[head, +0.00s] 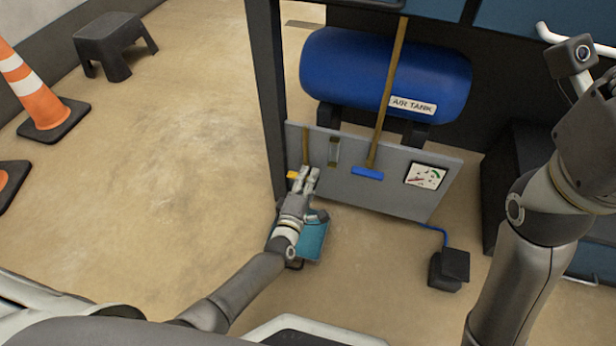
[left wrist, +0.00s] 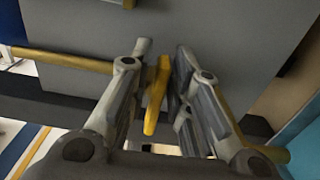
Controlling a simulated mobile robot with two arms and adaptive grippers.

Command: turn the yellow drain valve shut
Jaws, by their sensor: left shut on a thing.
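The yellow drain valve's handle (head: 292,175) shows as a small patch low on the left part of the grey panel, partly hidden by my left gripper. My left gripper (head: 305,177) reaches up to it from below. In the left wrist view the yellow handle (left wrist: 156,95) stands between the two fingers of my left gripper (left wrist: 163,62), which is shut on it. There the handle runs roughly crosswise to the brass pipe (left wrist: 65,60) at the left. The valve body is hidden. My right arm is at the right of the head view, but its fingers are not seen.
The grey panel (head: 390,195) carries a gauge (head: 426,177), a blue handle (head: 368,173) and a brass pipe. The blue air tank (head: 345,70) is above, beside a dark post (head: 266,90). A black pedal box (head: 450,268) stands at right.

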